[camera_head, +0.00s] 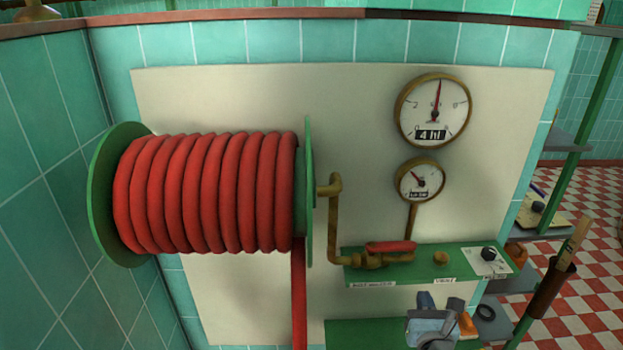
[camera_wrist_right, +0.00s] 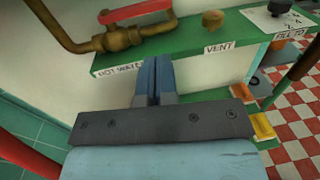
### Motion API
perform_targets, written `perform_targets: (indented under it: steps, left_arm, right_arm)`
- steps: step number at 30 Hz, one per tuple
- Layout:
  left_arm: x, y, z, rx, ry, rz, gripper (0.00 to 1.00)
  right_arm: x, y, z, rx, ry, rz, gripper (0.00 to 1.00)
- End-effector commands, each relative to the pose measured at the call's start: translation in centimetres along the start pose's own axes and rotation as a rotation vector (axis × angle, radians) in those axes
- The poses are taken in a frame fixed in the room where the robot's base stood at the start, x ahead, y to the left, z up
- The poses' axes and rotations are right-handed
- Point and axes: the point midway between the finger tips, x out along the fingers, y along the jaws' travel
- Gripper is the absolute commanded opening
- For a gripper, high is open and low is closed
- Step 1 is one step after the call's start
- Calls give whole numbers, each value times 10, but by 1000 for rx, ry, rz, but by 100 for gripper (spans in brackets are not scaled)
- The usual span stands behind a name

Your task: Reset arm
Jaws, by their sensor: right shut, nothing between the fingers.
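My right gripper (camera_head: 430,304) is at the bottom of the head view, in front of the wall panel and just below the green shelf (camera_head: 400,272). In the right wrist view its blue fingers (camera_wrist_right: 155,72) are together with nothing between them, pointing toward the shelf edge between the hot water label and the vent label. A valve with a red handle (camera_head: 391,247) sits on a brass pipe above the shelf; it also shows in the right wrist view (camera_wrist_right: 137,12). My left gripper is not in view.
A hose reel with red hose (camera_head: 210,190) fills the left. Two round gauges (camera_head: 433,109) (camera_head: 420,179) hang on the cream panel. A lower green shelf (camera_head: 365,333) is beneath. A dark holder (camera_head: 550,290) stands at right, with checkered floor beyond.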

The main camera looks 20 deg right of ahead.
Motion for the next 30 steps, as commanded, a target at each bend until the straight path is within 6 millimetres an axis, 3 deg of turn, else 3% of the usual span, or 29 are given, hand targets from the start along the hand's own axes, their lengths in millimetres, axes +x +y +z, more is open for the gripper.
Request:
perform_targets:
  steps: [4, 7, 13, 18, 21, 25, 30]
  left_arm:
    - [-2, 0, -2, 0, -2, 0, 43]
    - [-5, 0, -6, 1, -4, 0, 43]
    - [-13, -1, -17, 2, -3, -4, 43]
    - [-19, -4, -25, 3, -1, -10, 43]
    - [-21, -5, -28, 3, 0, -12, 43]
    - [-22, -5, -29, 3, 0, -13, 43]
    - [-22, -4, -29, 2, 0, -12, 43]
  right_arm:
    - [-10, 5, -15, 136, 68, 12, 0]
    - [-32, 16, -44, 440, 211, 18, 0]
    - [-111, 53, -108, 1392, 593, -146, 0]
    - [-174, 83, -131, 2145, 801, -459, 0]
    - [-198, 94, -135, 2453, 848, -638, 0]
    - [-214, 100, -136, 2676, 864, -787, 0]
    - [-217, 102, -137, 2740, 865, -830, 0]
